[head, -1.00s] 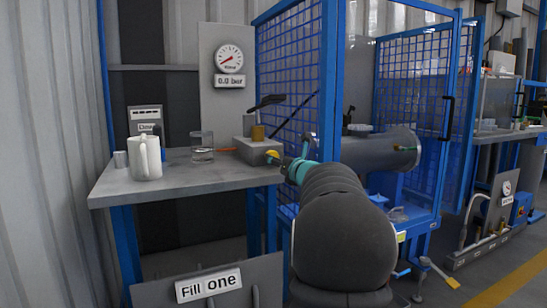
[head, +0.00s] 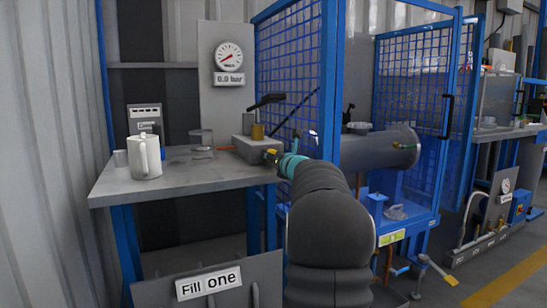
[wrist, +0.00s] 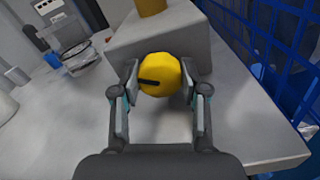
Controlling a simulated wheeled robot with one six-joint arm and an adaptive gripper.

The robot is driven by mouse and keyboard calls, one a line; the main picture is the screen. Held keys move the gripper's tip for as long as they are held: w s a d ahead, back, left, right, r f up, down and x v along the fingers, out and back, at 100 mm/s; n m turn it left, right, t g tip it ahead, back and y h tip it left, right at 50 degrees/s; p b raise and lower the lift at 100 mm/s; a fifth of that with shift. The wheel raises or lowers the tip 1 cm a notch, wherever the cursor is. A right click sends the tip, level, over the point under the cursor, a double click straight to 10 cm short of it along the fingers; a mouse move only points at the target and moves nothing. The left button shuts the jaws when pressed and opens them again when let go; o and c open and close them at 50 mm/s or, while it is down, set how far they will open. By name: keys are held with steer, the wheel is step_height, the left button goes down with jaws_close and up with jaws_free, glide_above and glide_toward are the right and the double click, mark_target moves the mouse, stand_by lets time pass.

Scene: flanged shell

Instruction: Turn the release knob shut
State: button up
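The yellow release knob (wrist: 160,75) sits on the front face of a grey block (wrist: 170,38) on the bench. A dark bar on the knob lies nearly level, toward its left side. In the head view the grey block (head: 252,150) is at the bench's right end, and the knob (head: 271,155) is partly covered by my gripper (head: 277,157). In the wrist view my gripper (wrist: 160,85) has one finger on each side of the knob. The fingers stand apart with narrow gaps; I see no clear firm contact.
A black lever (head: 266,101) and a brass cylinder (head: 257,131) top the block. A white jug (head: 145,158) and a glass beaker (head: 201,146) stand left on the bench (head: 185,180). The gauge (head: 229,56) reads near zero. Blue mesh (wrist: 262,45) is close on the right.

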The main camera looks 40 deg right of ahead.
steer(key=shift+m, duration=0.3)
steer(key=shift+r+m+p, duration=0.1)
steer(key=shift+m+p, duration=0.35)
steer(key=shift+m, duration=0.45)
steer(key=shift+m+p, duration=0.6)
steer(key=shift+m, duration=1.1)
steer(key=o, duration=1.1)
steer(key=shift+o, duration=0.2)
steer(key=shift+f, duration=0.2)
